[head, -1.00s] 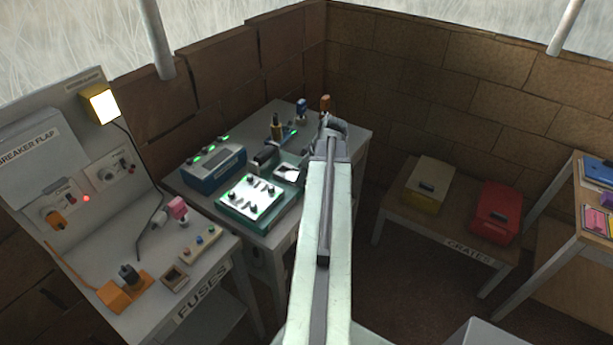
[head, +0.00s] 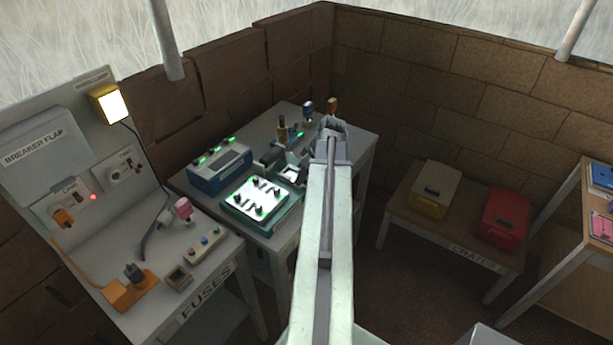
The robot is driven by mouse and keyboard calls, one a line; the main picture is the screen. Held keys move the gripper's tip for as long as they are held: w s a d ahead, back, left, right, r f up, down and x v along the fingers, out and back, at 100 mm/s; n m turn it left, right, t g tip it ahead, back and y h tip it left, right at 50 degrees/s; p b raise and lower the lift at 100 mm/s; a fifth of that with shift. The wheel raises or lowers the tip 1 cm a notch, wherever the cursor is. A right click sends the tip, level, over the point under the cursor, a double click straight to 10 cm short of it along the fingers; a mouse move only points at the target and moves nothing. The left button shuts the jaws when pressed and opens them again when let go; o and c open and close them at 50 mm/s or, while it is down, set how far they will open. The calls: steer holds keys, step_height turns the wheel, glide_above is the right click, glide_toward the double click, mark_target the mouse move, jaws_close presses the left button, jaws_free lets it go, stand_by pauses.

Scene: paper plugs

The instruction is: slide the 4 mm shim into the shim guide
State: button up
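I cannot make out the 4 mm shim or the shim guide for certain at this size. Small dark fixtures (head: 270,155) and a bright-faced square piece (head: 291,174) stand on the back table (head: 350,140), just left of my arm. My gripper (head: 331,124) is at the far end of my pale green arm, over the back right part of that table. I see it from behind. Its fingertips and anything between them are hidden, so I cannot tell whether it is open or holds something.
A blue meter box (head: 219,170) and a lit panel with dark knobs (head: 256,197) are on the table's left side. Upright handled pieces (head: 308,108) stand at its back. The fuse bench (head: 190,262) is front left. A crate bench (head: 408,208) is at right, with bare floor between.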

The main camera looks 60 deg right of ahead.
steer(key=shift+w, duration=0.25)
steer(key=o, duration=1.5)
steer(key=shift+c, duration=0.2)
steer(key=shift+r, duration=0.1)
steer(key=p+v, duration=0.7)
steer(key=shift+s+r, duration=0.2)
steer(key=shift+r, duration=0.05)
steer(key=shift+r, duration=0.1)
steer(key=p+v, duration=0.7)
steer(key=shift+s+r, duration=0.25)
steer(key=shift+r, duration=0.05)
